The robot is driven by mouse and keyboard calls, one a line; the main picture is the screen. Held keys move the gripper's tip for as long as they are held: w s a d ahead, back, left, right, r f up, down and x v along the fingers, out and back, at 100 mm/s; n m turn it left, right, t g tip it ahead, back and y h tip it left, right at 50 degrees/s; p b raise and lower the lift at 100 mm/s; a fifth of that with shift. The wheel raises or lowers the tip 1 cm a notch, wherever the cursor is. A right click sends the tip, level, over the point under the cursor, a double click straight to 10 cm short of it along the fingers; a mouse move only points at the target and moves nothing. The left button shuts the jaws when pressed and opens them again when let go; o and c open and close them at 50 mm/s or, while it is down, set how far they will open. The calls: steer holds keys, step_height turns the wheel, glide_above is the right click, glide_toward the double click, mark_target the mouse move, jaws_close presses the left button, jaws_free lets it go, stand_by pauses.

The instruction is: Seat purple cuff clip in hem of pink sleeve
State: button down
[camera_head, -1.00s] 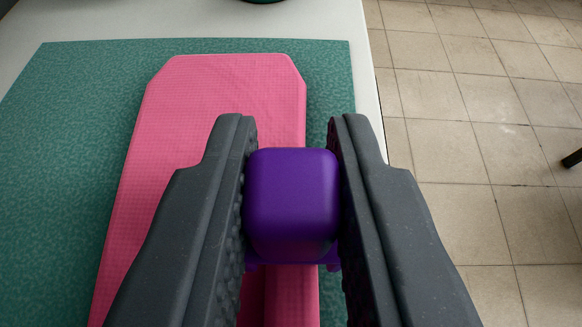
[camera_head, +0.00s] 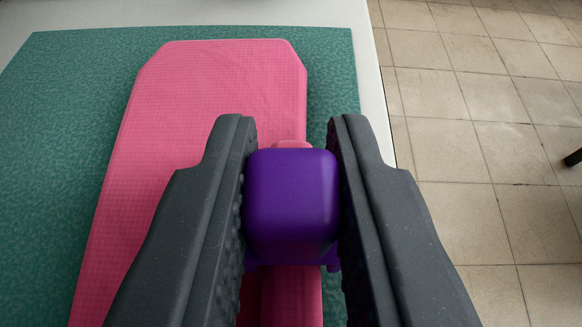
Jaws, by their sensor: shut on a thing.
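The purple cuff clip (camera_head: 291,205) is held between the two dark grey fingers of my gripper (camera_head: 292,190). My gripper is shut on it, with a ridged finger pad on each side. The pink sleeve (camera_head: 215,110) lies flat, with its cut-corner end at the top of the view. The clip is over the right part of the sleeve. A lighter pink raised bit (camera_head: 291,145) shows just above the clip. The clip hides the sleeve directly under it, so I cannot tell whether the two touch.
The sleeve lies on a green mat (camera_head: 70,130) on a pale table (camera_head: 110,14). The table's right edge runs close to the right finger, with a tiled floor (camera_head: 470,130) beyond it. A small dark object (camera_head: 573,158) shows at the right edge.

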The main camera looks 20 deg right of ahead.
steer(key=shift+f, duration=0.5)
steer(key=c, duration=0.6)
jaws_free()
steer(key=shift+s, duration=0.1)
steer(key=shift+s+a+r+p, duration=0.25)
steer(key=shift+s+r+p, duration=0.2)
steer(key=shift+s+r, duration=0.25)
steer(key=shift+s+a+r+p, duration=0.2)
steer(key=shift+s+r+p, duration=0.25)
steer(key=shift+s+r, duration=0.25)
steer(key=shift+s+a+r+p, duration=0.25)
steer(key=shift+s+r+p, duration=0.2)
steer(key=shift+s+r, duration=0.25)
steer(key=shift+f, duration=0.15)
